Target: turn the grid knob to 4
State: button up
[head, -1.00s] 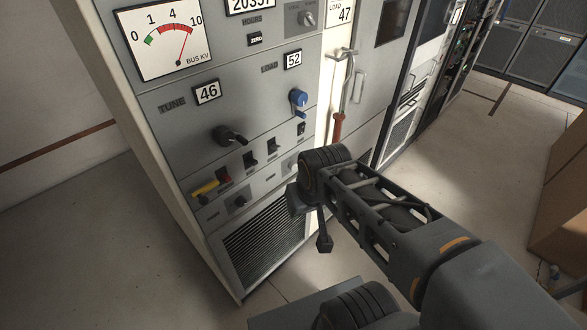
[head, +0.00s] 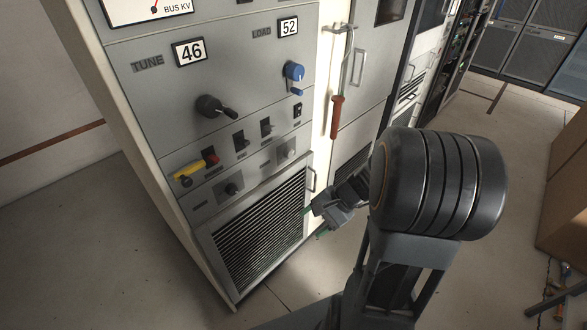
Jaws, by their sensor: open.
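The grey transmitter cabinet's front panel fills the left and middle of the head view. Two small dark knobs sit on its low strip: a left one (head: 233,188) and a right one (head: 287,153). Their labels are too small to read, so I cannot tell which is the grid knob or what it points to. My gripper (head: 314,221) is open and seems empty, at the right of the vent grille, lower than the small knobs and apart from them. My large arm joint hides part of the arm behind it.
Above the strip are a black TUNE knob (head: 215,107), a blue LOAD knob (head: 295,76), a yellow handle (head: 188,173) and several switches. A red-handled rod (head: 337,116) hangs right of the panel. A cardboard box (head: 562,205) stands at right. Floor at left is clear.

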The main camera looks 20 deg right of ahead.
jog(key=w+d+f+m+t+y+b, duration=0.25)
jog(key=w+d+m+t, duration=0.25)
jog(key=w+m+t, duration=0.35)
jog(key=m+t+h, duration=0.2)
jog(key=m+t, duration=0.3)
send_near(291, 154)
jog(key=shift+n, duration=0.25)
jog(key=x, duration=0.9)
jog(key=shift+w+p, duration=0.1)
jog(key=shift+p, duration=0.2)
jog(key=c, duration=0.9)
